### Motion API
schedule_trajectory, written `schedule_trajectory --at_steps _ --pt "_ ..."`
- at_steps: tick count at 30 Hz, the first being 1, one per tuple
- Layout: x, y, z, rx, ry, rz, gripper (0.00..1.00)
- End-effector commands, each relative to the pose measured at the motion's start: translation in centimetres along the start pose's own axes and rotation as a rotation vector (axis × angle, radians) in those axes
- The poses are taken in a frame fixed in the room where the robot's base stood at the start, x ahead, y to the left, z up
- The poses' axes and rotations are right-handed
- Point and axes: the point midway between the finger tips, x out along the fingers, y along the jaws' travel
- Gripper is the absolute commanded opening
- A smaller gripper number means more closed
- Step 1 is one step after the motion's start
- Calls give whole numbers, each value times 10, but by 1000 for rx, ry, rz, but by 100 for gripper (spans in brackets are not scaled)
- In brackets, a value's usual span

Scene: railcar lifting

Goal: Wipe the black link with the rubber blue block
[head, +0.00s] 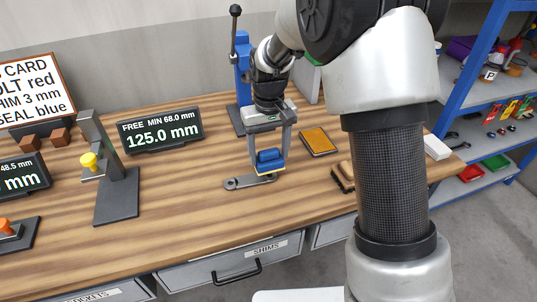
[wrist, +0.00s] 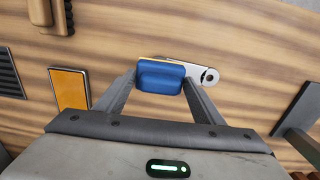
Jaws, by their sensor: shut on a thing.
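My gripper (head: 270,157) is shut on the blue block (head: 269,155), which has a thin yellow layer along its underside. In the wrist view the block (wrist: 161,77) sits between the two fingertips. The link (head: 238,183), a flat bar that looks grey rather than black, lies on the wooden bench under the block. Its end with a round hole shows in the wrist view (wrist: 209,75), beyond the block. The block hides the link's middle. The block is at or just over the link; I cannot tell whether they touch.
An orange pad (head: 318,141) lies right of the gripper, with a brown wooden brush-like item (head: 343,176) nearer the front edge. A blue press (head: 241,70) stands behind. A gauge stand with a yellow knob (head: 117,190) and a display (head: 160,130) are at left.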

Motion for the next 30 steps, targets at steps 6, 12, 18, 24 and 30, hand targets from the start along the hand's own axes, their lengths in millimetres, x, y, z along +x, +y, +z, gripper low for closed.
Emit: schedule_trajectory --at_steps 6,12,18,24,30 --pt "-24 1 0 1 2 0 41" --pt "-42 2 0 1 2 -1 41" --pt "-47 2 1 1 2 -1 41" --pt "-46 2 1 1 2 -1 41" --pt "-46 2 1 2 2 -1 41"
